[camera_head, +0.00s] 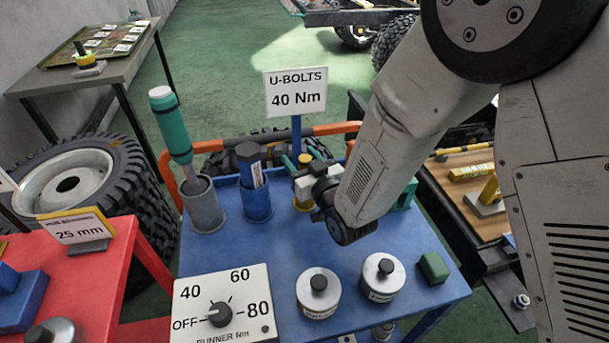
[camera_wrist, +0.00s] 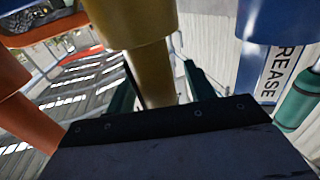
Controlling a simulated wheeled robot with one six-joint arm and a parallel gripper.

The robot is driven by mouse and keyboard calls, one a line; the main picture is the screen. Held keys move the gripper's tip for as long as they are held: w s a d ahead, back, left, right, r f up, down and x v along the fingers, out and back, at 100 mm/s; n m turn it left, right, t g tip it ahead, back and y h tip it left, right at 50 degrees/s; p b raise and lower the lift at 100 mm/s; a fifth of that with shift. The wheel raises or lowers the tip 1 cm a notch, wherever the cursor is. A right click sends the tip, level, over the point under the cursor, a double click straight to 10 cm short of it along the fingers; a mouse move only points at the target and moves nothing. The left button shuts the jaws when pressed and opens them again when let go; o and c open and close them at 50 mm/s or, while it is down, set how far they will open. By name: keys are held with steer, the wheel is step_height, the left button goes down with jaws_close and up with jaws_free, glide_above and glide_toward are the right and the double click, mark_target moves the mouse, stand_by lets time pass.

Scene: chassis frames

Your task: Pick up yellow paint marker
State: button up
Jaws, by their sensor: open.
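The yellow paint marker stands in a yellow cup (camera_head: 302,205) at the back of the blue bench; in the head view my gripper (camera_head: 303,172) covers most of it, and only a small yellow tip (camera_head: 305,158) shows. In the wrist view, which looks inverted, the yellow cup (camera_wrist: 130,22) is at the top and the narrower yellow marker (camera_wrist: 157,78) comes out below it. My gripper's dark green fingers (camera_wrist: 158,88) are open, one on each side of the marker. Contact cannot be told.
A blue cup (camera_head: 257,206) with a GREASE tube stands close left of the yellow cup. A grey cup (camera_head: 206,215) holds a tall teal tool (camera_head: 170,128). Behind stands the U-BOLTS sign (camera_head: 296,92). An orange cylinder (camera_wrist: 8,75) is close by in the wrist view. Two weights (camera_head: 382,276) are in front.

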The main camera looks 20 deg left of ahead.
steer(key=c, duration=1.1)
steer(key=shift+o, duration=0.2)
